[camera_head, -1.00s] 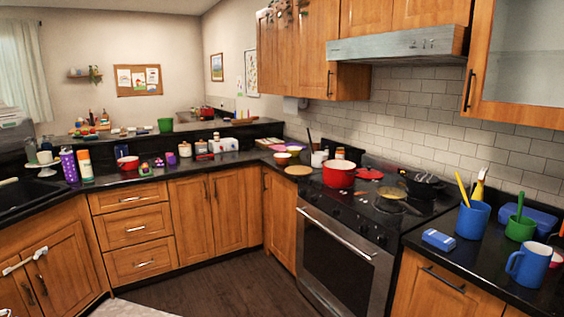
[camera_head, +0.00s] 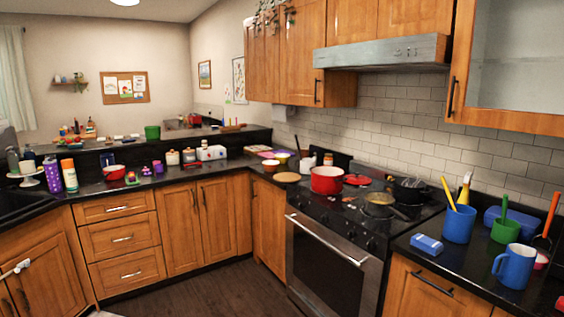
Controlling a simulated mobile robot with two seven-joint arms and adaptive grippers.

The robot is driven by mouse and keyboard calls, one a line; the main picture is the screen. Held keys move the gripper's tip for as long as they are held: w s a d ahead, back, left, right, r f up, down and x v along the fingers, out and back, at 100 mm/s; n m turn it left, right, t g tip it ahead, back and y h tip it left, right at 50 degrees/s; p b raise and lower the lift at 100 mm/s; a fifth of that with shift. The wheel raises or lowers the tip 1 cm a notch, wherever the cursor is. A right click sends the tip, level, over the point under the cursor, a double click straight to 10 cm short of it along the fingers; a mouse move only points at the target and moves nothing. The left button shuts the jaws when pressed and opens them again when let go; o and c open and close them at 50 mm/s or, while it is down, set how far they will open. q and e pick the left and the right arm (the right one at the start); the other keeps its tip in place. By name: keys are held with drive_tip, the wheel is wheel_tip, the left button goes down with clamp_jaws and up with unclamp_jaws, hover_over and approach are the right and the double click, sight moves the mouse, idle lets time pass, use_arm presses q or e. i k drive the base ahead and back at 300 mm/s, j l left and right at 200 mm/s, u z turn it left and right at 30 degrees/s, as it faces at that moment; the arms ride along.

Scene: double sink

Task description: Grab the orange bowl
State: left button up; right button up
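A small orange-brown bowl (camera_head: 270,166) stands on the black counter in the back corner, left of the stove. It looks upright, but it is small in the view and its inside is hard to make out.
A red pot (camera_head: 326,180) and a pan (camera_head: 377,204) sit on the stove, right of the bowls. White jars and a toaster (camera_head: 211,152) stand to the left. Blue cups (camera_head: 459,223) crowd the right counter. The wooden floor (camera_head: 215,289) before the cabinets is clear.

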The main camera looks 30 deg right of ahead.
sight(269, 166)
drive_tip(key=z, duration=0.45)
drive_tip(key=i+l+z, duration=0.15)
drive_tip(key=i+z, duration=0.45)
drive_tip(key=i, duration=0.2)
drive_tip(key=i+u, duration=0.3)
drive_tip(key=i, duration=0.45)
drive_tip(key=i+l+u, duration=0.3)
drive_tip(key=i, duration=0.45)
drive_tip(key=i+j+u, duration=0.1)
drive_tip(key=i+u, duration=0.2)
drive_tip(key=i, duration=0.45)
drive_tip(key=i+u, duration=0.35)
drive_tip(key=i, duration=0.45)
drive_tip(key=i+j+u, duration=0.1)
drive_tip(key=i+u, duration=0.15)
drive_tip(key=i, duration=0.35)
drive_tip(key=i+u, duration=0.3)
drive_tip(key=i, duration=0.3)
drive_tip(key=z, duration=1.7)
drive_tip(key=i+j, duration=0.05)
